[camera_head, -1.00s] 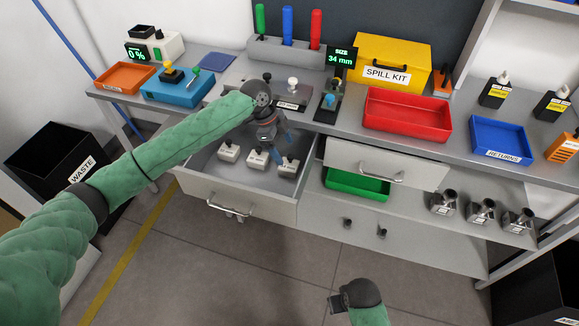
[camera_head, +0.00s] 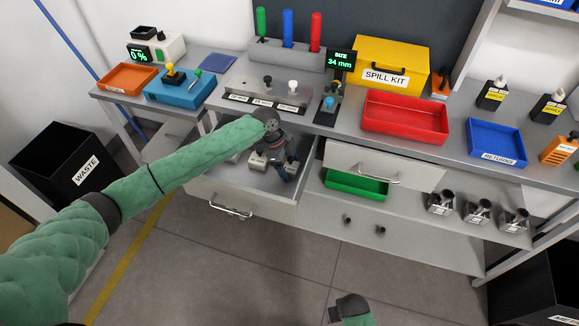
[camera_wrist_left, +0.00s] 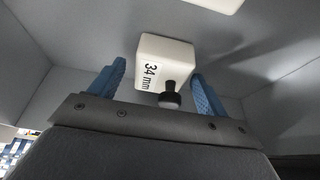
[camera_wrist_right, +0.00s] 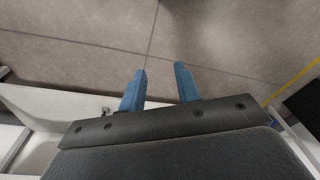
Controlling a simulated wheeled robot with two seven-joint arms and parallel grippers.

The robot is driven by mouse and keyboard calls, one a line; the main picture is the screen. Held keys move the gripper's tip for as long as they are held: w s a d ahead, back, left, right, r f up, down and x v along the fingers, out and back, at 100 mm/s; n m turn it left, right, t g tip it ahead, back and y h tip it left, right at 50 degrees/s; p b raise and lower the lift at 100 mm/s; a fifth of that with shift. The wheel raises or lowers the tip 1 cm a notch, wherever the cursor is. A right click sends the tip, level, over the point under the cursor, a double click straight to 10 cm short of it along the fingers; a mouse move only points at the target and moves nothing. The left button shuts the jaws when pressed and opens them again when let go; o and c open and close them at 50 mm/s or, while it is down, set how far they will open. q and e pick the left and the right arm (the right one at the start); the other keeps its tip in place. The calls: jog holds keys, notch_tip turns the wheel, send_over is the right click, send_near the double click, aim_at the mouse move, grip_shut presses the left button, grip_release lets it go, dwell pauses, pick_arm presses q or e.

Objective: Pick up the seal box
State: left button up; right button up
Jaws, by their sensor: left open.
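A white seal box marked 34 mm (camera_wrist_left: 165,58), with a black knob, shows in the left wrist view inside the open drawer (camera_head: 237,197). My left gripper (camera_head: 287,174) is open and reaches down into the drawer. Its blue fingers stand on either side of this box in the left wrist view; I cannot tell whether they touch it. In the head view my gripper mostly hides this box. Another white box (camera_head: 257,163) sits to the left, partly covered by my arm. My right gripper (camera_wrist_right: 160,68) is open and empty above the floor.
A display (camera_head: 341,61) on the bench reads SIZE 34 mm. A red tray (camera_head: 405,133), a blue returns tray (camera_head: 497,157) and a yellow spill kit (camera_head: 391,62) stand on the bench. A green tray (camera_head: 357,186) sits below, right of the drawer. The drawer walls surround my left gripper.

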pick_arm(q)
jog(key=c, duration=1)
jog(key=shift+c, duration=0.3)
